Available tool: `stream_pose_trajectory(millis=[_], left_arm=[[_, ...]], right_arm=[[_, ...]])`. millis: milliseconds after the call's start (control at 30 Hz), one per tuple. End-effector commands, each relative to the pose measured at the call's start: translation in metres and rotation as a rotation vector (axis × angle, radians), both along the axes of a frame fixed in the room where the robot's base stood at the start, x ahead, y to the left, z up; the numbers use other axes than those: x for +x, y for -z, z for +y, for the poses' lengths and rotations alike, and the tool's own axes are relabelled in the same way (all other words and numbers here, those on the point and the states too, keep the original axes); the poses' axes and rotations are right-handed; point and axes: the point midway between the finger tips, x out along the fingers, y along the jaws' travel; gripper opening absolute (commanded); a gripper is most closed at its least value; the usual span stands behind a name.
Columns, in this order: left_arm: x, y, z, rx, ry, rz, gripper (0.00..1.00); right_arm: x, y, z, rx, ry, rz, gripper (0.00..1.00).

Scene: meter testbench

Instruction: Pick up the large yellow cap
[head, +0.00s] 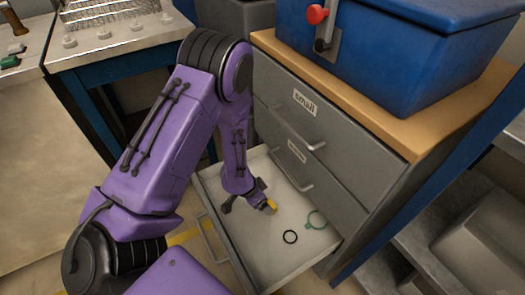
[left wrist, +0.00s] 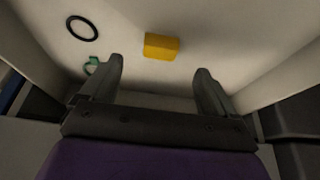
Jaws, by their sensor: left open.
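The yellow cap (head: 271,204) lies on the light floor of the open bottom drawer (head: 262,255). In the left wrist view the cap (left wrist: 161,46) is a small yellow block, ahead of and between my finger tips, with clear space on both sides. My left gripper (left wrist: 160,78) is open and empty, reaching down into the drawer. In the head view the left gripper (head: 248,202) is right beside the cap and partly hides it. I cannot tell the exact height of the fingers above the drawer floor. My right gripper is not in view.
The drawer walls enclose my gripper. Closed grey drawers (head: 295,125) stand above, with a blue box (head: 395,50) on the wooden top.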

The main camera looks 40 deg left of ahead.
Motion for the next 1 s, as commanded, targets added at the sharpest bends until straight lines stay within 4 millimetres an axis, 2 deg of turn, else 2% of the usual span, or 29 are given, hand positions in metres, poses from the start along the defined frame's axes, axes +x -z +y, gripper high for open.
stream_pose_trajectory(millis=[33,167,400,500,700,733,900,1000], left_arm=[[0.003,0.013,-0.001,0.0,-0.001,0.001,0.89],[0.008,0.026,-0.002,0.0,-0.005,0.0,0.89],[0.024,0.065,-0.008,-0.001,-0.006,0.001,0.89],[0.028,0.072,-0.009,-0.001,-0.007,0.0,0.89],[0.029,0.071,-0.01,-0.002,-0.008,0.0,0.89],[0.029,0.071,-0.01,-0.002,-0.008,0.0,0.86],[0.029,0.071,-0.01,-0.002,-0.008,0.0,0.3],[0.028,0.071,-0.01,-0.002,-0.008,0.0,0.3]], right_arm=[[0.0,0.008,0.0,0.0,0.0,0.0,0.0],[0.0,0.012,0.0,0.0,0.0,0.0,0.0],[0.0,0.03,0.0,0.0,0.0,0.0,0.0],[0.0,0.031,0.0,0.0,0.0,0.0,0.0],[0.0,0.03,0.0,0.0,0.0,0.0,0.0],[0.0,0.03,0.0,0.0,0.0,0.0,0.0],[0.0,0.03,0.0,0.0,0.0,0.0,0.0],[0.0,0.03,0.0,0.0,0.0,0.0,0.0]])
